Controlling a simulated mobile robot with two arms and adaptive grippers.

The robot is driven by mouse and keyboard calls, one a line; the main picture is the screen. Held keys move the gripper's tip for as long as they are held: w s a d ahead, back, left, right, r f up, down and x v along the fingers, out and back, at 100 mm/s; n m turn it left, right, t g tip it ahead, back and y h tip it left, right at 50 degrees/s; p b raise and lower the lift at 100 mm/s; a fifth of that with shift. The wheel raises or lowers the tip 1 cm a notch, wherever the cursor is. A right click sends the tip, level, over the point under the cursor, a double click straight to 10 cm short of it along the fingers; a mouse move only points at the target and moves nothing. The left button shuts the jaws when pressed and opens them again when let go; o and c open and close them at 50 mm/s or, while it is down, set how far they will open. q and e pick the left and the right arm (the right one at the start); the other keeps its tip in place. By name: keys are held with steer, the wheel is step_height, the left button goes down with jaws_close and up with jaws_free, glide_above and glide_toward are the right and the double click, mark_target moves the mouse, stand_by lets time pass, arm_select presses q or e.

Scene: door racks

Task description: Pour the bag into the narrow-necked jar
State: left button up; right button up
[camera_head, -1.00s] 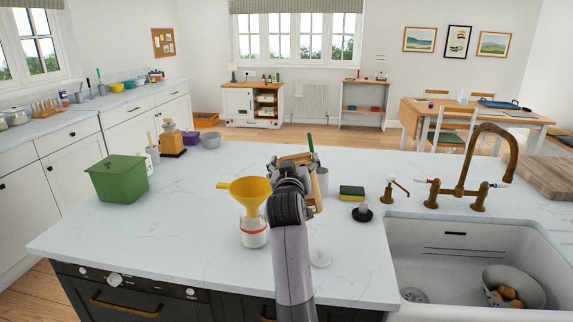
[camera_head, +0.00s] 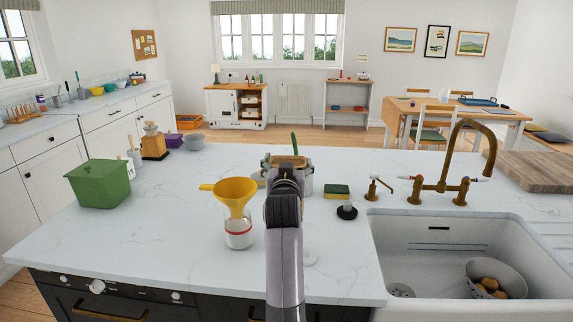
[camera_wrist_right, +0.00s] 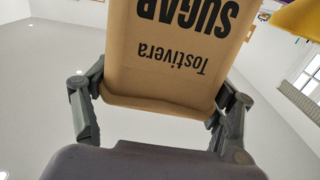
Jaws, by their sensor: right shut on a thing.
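A brown paper bag (camera_wrist_right: 165,75) fills the right wrist view, with upside-down black print reading SUGAR and Tostivera. My right gripper (camera_wrist_right: 158,98) is shut on it, one finger at each side. In the head view my right gripper (camera_head: 286,166) is above the counter, right of the jar, and my arm hides most of the bag. The glass jar (camera_head: 238,240) with a red band stands upright on the counter. A yellow funnel (camera_head: 236,192) sits in its mouth; it also shows in the wrist view (camera_wrist_right: 298,18). My left gripper is not in view.
A green bin (camera_head: 98,185) stands at left. A sponge (camera_head: 337,191), a black-based stopper (camera_head: 347,212) and the sink (camera_head: 440,265) are at right.

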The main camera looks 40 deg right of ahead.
stand_by(0.6)
step_height(320, 180, up, 5)
steer(key=p, duration=0.4)
steer(key=shift+p, duration=0.35)
stand_by(1.3)
